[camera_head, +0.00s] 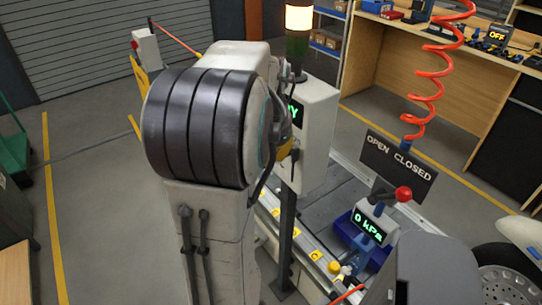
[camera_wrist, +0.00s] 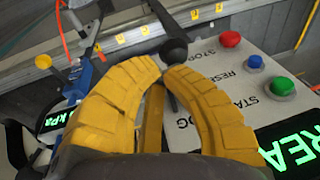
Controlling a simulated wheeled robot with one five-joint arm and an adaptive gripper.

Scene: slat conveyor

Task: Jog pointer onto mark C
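My gripper (camera_wrist: 163,70) shows in the wrist view, its two yellow ribbed fingers bowed and their tips drawn almost together. A black ball knob (camera_wrist: 174,51) is right at the fingertips, over the control panel (camera_wrist: 208,70); I cannot tell whether the tips grip its stem or only touch it. A partly covered label by the fingers ends in "OG". Yellow lettered marks (camera_wrist: 119,36) run along the conveyor rail, and also show in the head view (camera_head: 290,232). Their letters are too small to read, and I cannot make out the pointer.
The panel has red (camera_wrist: 230,40), blue (camera_wrist: 255,62) and green (camera_wrist: 281,86) buttons and a green-lit display (camera_wrist: 290,150). A gauge (camera_head: 370,228) reads 0 kPa, near a red-knobbed lever (camera_head: 403,194) and an OPEN CLOSED sign (camera_head: 398,165). The lamp tower (camera_head: 299,18) glows.

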